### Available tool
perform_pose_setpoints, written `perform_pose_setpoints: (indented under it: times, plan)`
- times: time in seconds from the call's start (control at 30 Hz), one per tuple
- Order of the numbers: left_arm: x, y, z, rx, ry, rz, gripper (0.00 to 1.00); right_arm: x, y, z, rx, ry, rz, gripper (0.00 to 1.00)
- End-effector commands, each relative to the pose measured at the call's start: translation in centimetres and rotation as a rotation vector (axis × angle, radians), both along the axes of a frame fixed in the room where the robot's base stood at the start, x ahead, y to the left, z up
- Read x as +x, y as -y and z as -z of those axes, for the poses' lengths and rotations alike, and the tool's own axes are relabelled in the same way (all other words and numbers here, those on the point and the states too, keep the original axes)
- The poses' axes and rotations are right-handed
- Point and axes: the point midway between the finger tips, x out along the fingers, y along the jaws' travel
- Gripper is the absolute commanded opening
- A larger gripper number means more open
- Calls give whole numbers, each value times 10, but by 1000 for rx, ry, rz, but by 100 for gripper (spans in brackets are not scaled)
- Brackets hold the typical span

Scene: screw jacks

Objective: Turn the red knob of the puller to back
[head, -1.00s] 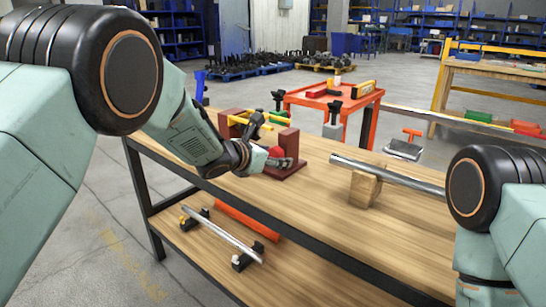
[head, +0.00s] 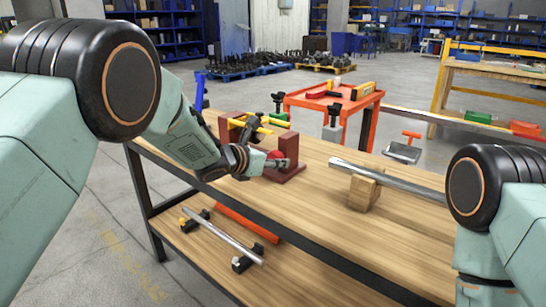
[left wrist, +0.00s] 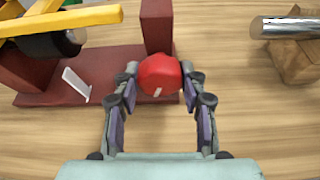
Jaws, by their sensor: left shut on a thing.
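The puller (head: 287,158) is a dark red frame with a base and uprights on the wooden bench; yellow bars run across it. Its red knob (left wrist: 160,83) sits between the two fingers of my left gripper (left wrist: 159,92) in the left wrist view. A small white mark shows on the knob's near face, low and near its middle. My left gripper is shut on the knob; it also shows in the head view (head: 276,164), where it partly hides the knob. My right gripper is out of view; only part of the right arm shows at the right edge.
A steel bar (head: 385,176) rests on a wooden block (head: 362,190) to the right. An orange cart (head: 340,108) with tools stands behind the bench. The lower shelf holds a rod on black supports (head: 225,236) and an orange bar. The bench front is clear.

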Motion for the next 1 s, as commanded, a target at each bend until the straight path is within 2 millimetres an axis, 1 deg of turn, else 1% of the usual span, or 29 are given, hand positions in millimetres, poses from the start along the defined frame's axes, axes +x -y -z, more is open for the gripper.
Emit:
perform_pose_setpoints:
  times: [0.03,0.1,0.4,0.7,1.0]
  plan:
    - [0,-1,-2,-25,-21,0,11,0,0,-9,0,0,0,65]
    - [0,-1,-3,-66,-51,0,11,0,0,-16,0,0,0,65]
    - [0,-1,-1,-247,-182,1,11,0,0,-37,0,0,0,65]
    - [0,-1,0,-374,-274,0,11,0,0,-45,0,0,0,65]
    - [0,-1,0,-420,-306,0,11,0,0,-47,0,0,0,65]
